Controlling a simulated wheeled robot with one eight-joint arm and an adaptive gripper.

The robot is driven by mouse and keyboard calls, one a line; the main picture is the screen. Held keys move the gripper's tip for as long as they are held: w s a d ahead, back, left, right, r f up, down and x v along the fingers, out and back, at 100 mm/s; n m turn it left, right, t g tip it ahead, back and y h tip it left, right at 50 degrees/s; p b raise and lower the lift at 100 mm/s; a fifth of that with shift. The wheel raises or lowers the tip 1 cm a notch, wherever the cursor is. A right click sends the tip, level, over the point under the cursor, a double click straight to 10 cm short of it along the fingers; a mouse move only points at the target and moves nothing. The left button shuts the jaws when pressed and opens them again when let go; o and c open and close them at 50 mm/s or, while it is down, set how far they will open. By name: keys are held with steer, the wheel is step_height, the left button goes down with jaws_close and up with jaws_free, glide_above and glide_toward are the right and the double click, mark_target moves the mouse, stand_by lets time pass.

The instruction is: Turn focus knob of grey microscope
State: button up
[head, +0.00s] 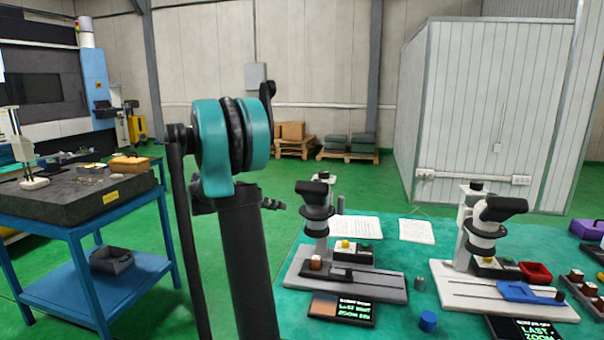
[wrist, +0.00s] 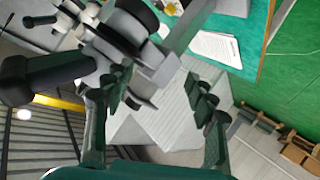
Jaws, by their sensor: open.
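The grey microscope (head: 318,228) stands upright on its long grey base on the green-topped table, right of my arm in the head view. Its dark eyepiece head is on top. In the wrist view a tilted microscope (wrist: 110,40), seemingly the grey one, fills the upper left, with dark round parts. I cannot tell for sure which of these is the focus knob. My gripper (wrist: 158,86) is open, its dark ribbed fingers spread, with the left finger overlapping the microscope in the picture. Nothing is held. In the head view my arm largely hides the gripper; contact cannot be judged.
A white microscope (head: 464,262) stands to the right, with a blue tray (head: 530,293) and a red tray (head: 536,272). A blue cylinder (head: 428,321) and a dark display (head: 343,310) are near the front. Paper sheets (head: 417,231) lie behind. A blue workbench (head: 75,225) is left.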

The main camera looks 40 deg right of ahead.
mark_target(324, 173)
steer(key=w+d+r+m+g+h, duration=0.3)
steer(key=w+d+r+m+g, duration=0.25)
steer(key=r+m, duration=0.25)
steer(key=shift+t, duration=0.25)
steer(key=x, duration=1.6)
steer(key=shift+d+r, duration=0.2)
steer(key=shift+d, duration=0.05)
steer(key=shift+n, duration=0.3)
steer(key=c, duration=1.2)
